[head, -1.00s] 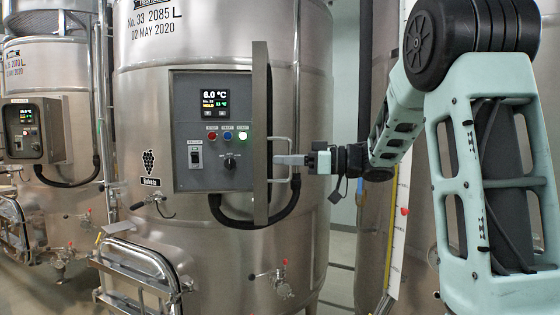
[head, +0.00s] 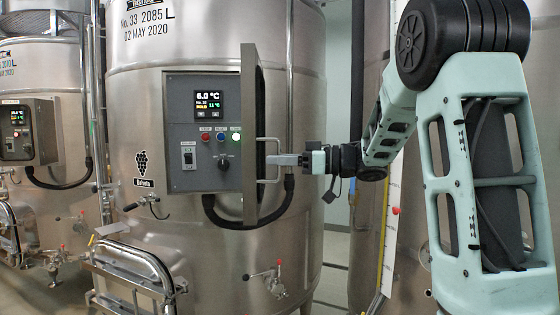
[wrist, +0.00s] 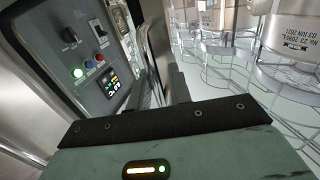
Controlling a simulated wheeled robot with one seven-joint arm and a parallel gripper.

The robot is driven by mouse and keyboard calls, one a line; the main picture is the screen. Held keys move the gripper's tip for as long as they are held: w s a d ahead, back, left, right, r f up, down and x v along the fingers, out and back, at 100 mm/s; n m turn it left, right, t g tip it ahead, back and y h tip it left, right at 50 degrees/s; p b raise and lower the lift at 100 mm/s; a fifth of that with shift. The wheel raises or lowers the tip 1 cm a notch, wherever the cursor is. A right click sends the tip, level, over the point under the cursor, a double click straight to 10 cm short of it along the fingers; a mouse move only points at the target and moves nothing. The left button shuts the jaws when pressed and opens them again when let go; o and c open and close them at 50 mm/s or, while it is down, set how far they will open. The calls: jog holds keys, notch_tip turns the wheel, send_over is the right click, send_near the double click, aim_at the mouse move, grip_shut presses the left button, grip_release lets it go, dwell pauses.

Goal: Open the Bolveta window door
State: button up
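The window door (head: 252,95) of the grey control box (head: 205,170) on the middle steel vat stands swung out, seen nearly edge-on. The box's panel, with its display, lights and switches, is uncovered. A metal loop handle (head: 268,181) sticks out from the door's right side. My gripper (head: 270,160) reaches in from the right, its fingers across the handle near the door. In the wrist view my fingers (wrist: 178,85) look close together beside the door (wrist: 156,45), with the panel (wrist: 95,60) at left. Whether they are closed on the handle is hidden.
Below the box is a tubular steel frame (head: 135,262) on the vat, and a valve (head: 272,275) sits to its right. A black cable (head: 240,222) loops under the box. Another vat with its own box (head: 22,130) stands at left. My arm fills the right side.

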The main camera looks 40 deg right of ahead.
jog(key=shift+d, duration=0.1)
jog(key=b+v, duration=0.7)
jog(key=v, duration=1)
jog(key=shift+b, duration=0.4)
jog(key=shift+d, duration=0.1)
